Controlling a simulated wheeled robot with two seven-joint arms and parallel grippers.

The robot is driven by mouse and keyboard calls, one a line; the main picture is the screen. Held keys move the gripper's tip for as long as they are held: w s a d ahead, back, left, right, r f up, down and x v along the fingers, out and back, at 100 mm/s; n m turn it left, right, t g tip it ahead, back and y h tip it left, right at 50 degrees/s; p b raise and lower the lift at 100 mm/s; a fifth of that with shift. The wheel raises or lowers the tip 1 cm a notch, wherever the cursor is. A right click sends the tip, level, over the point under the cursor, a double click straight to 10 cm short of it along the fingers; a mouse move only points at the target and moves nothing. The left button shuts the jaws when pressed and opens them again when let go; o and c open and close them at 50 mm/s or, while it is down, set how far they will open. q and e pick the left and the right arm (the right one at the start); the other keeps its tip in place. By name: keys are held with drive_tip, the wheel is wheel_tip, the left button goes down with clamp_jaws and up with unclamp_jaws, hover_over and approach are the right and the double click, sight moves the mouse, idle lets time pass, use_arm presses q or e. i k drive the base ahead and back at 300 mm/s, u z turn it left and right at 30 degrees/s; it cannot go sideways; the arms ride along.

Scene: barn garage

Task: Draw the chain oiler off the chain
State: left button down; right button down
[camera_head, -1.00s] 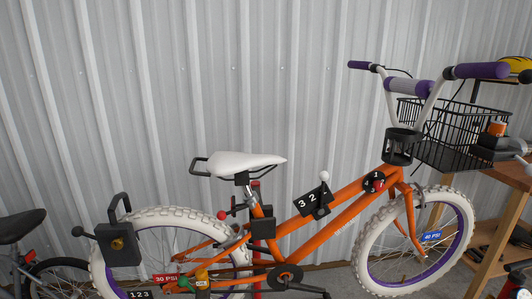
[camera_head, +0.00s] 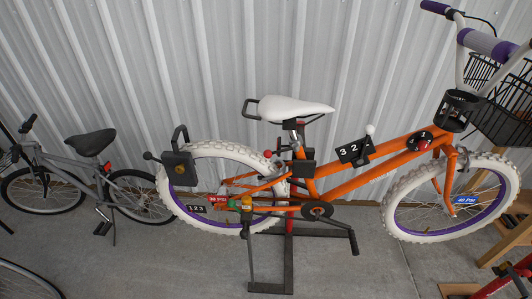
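An orange bike (camera_head: 345,184) with white tires is held off the floor on a work stand (camera_head: 289,262). At its rear hub and chain sits a small yellow-orange and green piece (camera_head: 246,203). It looks like the chain oiler, but it is too small to be certain. It appears to touch the chain area just left of the crank (camera_head: 317,211). The chain itself is hard to make out. Neither of my grippers is in view.
A grey bike (camera_head: 75,165) stands at the left. A black lock-like box (camera_head: 180,168) hangs at the rear tire. A black wire basket (camera_head: 500,110) is at the upper right, near a wooden bench (camera_head: 500,240). A red frame (camera_head: 510,282) shows at the lower right. Concrete floor in front is mostly clear.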

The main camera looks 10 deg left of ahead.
sight(247, 206)
drive_tip(key=u, duration=0.8)
drive_tip(key=k, duration=0.95)
drive_tip(key=z, duration=1.2)
drive_tip(key=i, duration=0.5)
